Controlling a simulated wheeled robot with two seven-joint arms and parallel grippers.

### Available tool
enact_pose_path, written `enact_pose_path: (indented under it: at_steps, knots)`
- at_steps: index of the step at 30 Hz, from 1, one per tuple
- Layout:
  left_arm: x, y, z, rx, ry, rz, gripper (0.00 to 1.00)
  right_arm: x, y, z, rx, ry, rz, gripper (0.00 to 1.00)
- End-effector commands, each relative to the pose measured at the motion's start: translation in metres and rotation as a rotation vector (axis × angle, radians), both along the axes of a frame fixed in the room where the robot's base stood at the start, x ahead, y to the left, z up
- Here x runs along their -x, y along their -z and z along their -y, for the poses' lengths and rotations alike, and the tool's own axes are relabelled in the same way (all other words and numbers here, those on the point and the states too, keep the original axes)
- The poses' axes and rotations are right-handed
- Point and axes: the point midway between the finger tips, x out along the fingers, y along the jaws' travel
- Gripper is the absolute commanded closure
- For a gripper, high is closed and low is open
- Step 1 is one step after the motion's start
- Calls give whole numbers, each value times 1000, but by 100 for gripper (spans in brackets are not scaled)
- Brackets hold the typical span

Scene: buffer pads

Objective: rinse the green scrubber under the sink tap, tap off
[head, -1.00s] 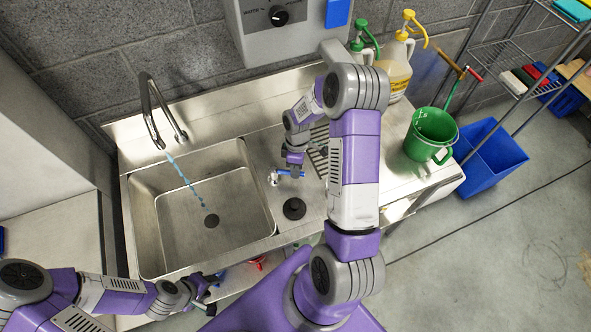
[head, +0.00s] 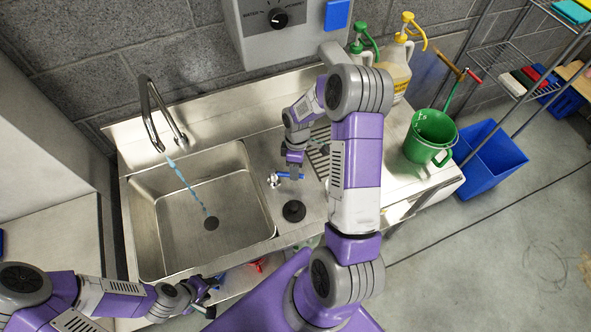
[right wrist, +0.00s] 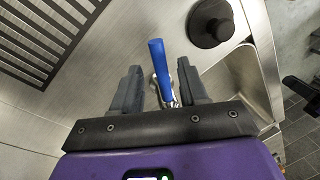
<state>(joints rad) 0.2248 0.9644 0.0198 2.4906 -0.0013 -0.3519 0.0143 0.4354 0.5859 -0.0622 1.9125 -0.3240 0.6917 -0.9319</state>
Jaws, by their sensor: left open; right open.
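A steel sink (head: 180,235) stands at left with a gooseneck tap (head: 150,105) over it. A blue stream of water (head: 187,183) falls from the tap towards the drain (head: 211,223). A blue lever handle (head: 291,176) is on the counter right of the basin. My right gripper (head: 293,168) is open at this lever; in the right wrist view the blue handle (right wrist: 157,62) stands between the spread fingers, with gaps on both sides. My left gripper (head: 210,290) is open in front of the sink's front edge. I cannot make out the green scrubber with certainty.
A round black stopper (head: 293,211) sits on the counter by the lever; it also shows in the right wrist view (right wrist: 211,22). A green bucket (head: 431,132) and jugs (head: 397,68) stand at right. A blue bin (head: 492,160) and wire shelf with coloured pads (head: 572,12) are beyond.

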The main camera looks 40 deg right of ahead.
Motion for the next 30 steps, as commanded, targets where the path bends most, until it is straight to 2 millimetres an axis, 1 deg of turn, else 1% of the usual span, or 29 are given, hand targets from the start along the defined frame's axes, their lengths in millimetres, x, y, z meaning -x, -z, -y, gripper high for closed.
enact_pose_path:
  at_steps: [1,6,10,15,30]
  knots:
    - [0,0,0,0,0,0,57,-2,-10,2,2,0,5,57]
    - [0,0,0,0,0,0,57,-6,-39,6,2,0,6,57]
    - [0,0,0,0,0,0,57,-8,-53,8,1,-1,4,57]
    - [0,0,0,0,0,0,57,-8,-59,9,0,-1,2,57]
    - [0,-1,0,0,0,0,57,-8,-60,9,0,-1,2,57]
